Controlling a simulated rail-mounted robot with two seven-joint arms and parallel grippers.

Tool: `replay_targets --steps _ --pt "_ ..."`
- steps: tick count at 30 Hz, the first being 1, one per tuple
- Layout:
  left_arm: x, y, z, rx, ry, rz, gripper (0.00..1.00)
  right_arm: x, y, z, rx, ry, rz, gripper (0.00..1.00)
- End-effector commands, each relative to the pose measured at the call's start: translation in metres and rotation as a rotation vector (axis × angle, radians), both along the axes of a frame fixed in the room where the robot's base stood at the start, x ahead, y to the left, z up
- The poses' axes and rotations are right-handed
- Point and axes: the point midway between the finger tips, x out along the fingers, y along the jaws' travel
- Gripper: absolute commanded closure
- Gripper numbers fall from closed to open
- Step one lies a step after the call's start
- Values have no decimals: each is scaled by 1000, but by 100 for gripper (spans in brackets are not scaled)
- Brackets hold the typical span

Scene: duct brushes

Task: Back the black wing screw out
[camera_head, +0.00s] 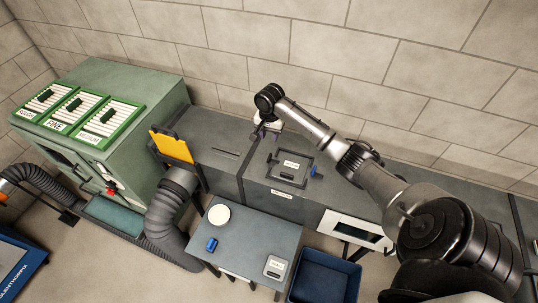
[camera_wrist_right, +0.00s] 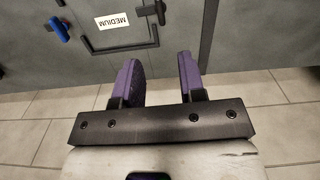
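The black wing screw (camera_head: 270,157) is at the left side of a square framed hatch labelled MEDIUM (camera_head: 290,167) on top of the grey duct. It also shows at the top of the right wrist view (camera_wrist_right: 160,12). A blue wing screw (camera_head: 315,172) is at the hatch's other side and also shows in the wrist view (camera_wrist_right: 60,29). My right gripper (camera_head: 263,130) is behind the hatch in the head view, apart from the black wing screw. In the wrist view its purple fingers (camera_wrist_right: 158,60) are spread with nothing between them. My left gripper is not in view.
A small grey table (camera_head: 245,245) in front of the duct holds a white round dish (camera_head: 219,215), a blue item (camera_head: 212,244) and a labelled block (camera_head: 275,266). A blue bin (camera_head: 325,278) stands beside it. A green cabinet (camera_head: 150,95) is at left, a block wall behind.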

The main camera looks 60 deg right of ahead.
Motion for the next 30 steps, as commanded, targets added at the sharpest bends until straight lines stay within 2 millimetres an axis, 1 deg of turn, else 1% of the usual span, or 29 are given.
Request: replay_targets --steps 12,18,24,30 --pt "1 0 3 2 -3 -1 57 -1 1 -76 1 2 1 63" --pt "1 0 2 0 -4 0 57 -1 0 -104 0 1 3 63" --pt "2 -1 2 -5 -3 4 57 0 1 -121 0 0 3 63" --pt "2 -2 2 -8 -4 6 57 0 0 -126 -1 0 4 63"
